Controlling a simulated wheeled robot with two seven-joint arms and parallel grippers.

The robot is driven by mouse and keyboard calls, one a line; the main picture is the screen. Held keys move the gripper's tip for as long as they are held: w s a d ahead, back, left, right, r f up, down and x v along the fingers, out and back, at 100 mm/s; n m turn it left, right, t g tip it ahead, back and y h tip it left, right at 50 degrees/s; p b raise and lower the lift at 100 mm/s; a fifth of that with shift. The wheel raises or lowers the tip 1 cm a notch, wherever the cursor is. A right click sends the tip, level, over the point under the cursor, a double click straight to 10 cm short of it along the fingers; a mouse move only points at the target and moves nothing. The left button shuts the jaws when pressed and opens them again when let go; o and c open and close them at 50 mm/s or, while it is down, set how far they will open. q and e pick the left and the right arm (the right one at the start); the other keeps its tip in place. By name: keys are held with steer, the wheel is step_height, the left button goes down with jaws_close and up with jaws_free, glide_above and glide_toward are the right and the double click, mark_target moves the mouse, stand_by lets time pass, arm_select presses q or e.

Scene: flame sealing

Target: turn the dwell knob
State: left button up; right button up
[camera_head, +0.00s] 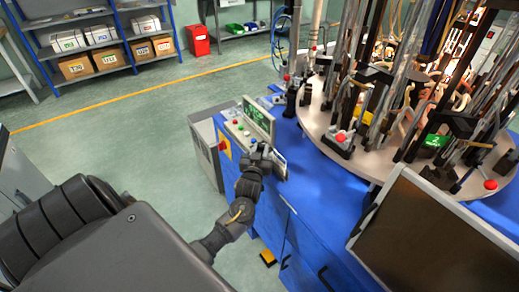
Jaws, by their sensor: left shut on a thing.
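The control panel (234,128) sits on the near left corner of the blue machine, with a green-lit screen (257,117) and small red and green buttons. My left gripper (264,152) is at the panel's right end, just below the screen. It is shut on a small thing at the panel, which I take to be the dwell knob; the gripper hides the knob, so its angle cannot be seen. My right gripper is not in view.
A round table (352,165) crowded with rods, clamps and glowing burners stands right of the panel. Shelves with boxes (76,66) and a red bin (198,40) stand at the back. Green floor is clear at left.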

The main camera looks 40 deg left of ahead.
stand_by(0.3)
arm_select(q)
steer(key=o, duration=0.7)
steer(key=b+v, duration=0.1)
steer(key=v, duration=0.9)
steer(key=shift+s+d, duration=0.25)
steer(key=shift+s, duration=0.1)
steer(key=shift+f, duration=0.1)
